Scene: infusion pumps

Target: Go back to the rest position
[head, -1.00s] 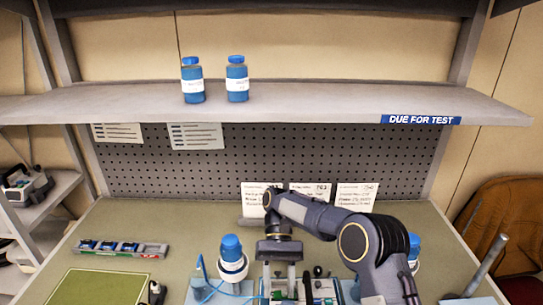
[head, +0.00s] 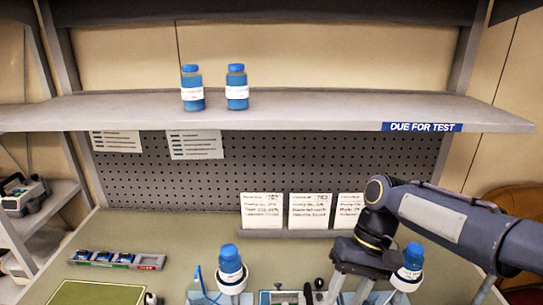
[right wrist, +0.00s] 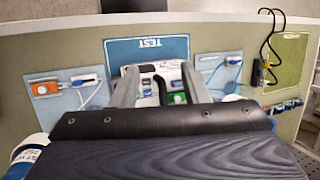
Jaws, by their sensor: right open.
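My right gripper (head: 348,290) is in the head view at the lower right, above the front of the bench, with its fingers pointing down. In the right wrist view its two fingers (right wrist: 160,80) are spread apart with nothing held between them. Beyond the fingers, a device with a green part (right wrist: 178,98) lies on the bench near a blue TEST mat (right wrist: 148,48). My left gripper is in neither current view.
Blue-capped bottles stand near the arm, one at left (head: 230,268) and one at right (head: 409,267), close to my wrist. The shelf (head: 300,112) holds two blue bottles. A tray of small blue items (head: 115,260) lies at left. Cards (head: 262,210) stand at the back.

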